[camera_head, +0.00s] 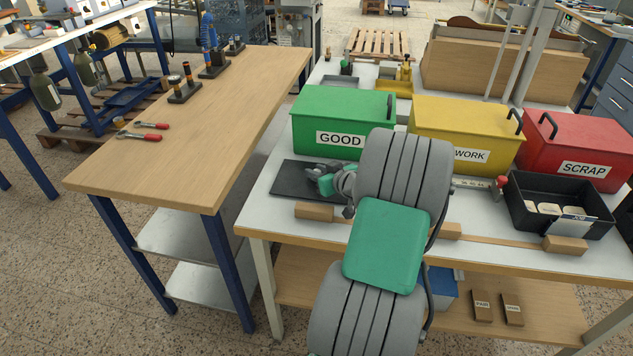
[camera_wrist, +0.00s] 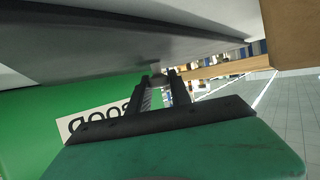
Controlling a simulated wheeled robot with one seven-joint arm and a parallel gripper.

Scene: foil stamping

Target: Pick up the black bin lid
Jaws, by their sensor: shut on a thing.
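The black bin lid (camera_head: 292,180) is a flat dark plate on the white-topped bench, in front of the green GOOD bin (camera_head: 340,108). My gripper (camera_head: 318,173) is over the lid's right part and is shut on it; my wrist hides that part in the head view. In the wrist view the lid (camera_wrist: 110,58) is the dark slab across the top, and the fingertips (camera_wrist: 158,80) meet at a small dark part against it. I cannot tell whether the lid touches the bench or is slightly raised.
A yellow bin (camera_head: 450,118) and a red SCRAP bin (camera_head: 575,145) stand to the right. A black tray (camera_head: 520,212) holds pale pieces. A wooden block (camera_head: 314,211) lies just in front of the lid. The wooden table (camera_head: 215,120) at left has much free room.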

